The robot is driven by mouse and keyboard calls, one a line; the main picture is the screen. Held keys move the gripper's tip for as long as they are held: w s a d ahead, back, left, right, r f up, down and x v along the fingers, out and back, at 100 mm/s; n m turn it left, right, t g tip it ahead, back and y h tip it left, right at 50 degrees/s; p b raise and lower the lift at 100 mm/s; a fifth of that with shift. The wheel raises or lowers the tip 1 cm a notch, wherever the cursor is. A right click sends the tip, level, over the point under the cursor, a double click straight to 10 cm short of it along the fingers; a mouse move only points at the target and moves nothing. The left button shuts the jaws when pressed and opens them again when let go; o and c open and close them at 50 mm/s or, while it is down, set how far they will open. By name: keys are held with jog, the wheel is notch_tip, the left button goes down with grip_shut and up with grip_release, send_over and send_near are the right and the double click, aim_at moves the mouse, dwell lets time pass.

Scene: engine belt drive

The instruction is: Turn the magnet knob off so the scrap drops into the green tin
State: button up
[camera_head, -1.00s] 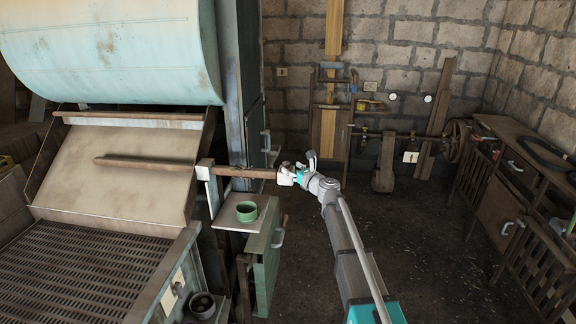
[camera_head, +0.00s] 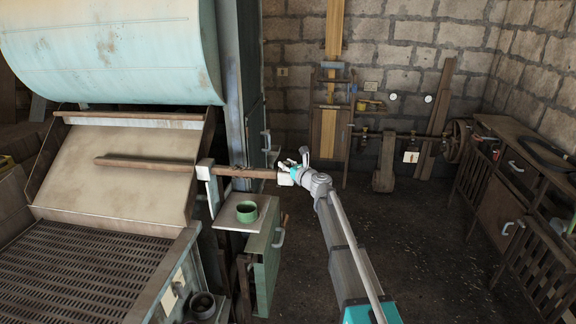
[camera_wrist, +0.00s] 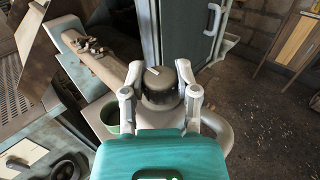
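The magnet knob (camera_wrist: 160,86) is a dark round cap with a white mark in the wrist view. My gripper (camera_wrist: 159,72) has one finger on each side of it; the fingers look spread around the knob, and contact is not clear. In the head view my gripper (camera_head: 288,174) is at the right end of the brown magnet bar (camera_head: 245,172). Grey scrap pieces (camera_wrist: 89,44) cling to the bar in the wrist view. The green tin (camera_head: 247,212) stands on a small shelf below the bar; it is partly hidden by my left finger in the wrist view (camera_wrist: 110,116).
The pale shelf (camera_head: 231,222) juts from the machine, with an open green cabinet door (camera_head: 268,262) below. A large blue drum (camera_head: 110,50) and slatted grate (camera_head: 75,270) fill the left. A workbench (camera_head: 520,165) stands right. The dark floor between is free.

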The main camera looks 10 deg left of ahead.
grip_shut()
jog(key=shift+d, duration=0.15)
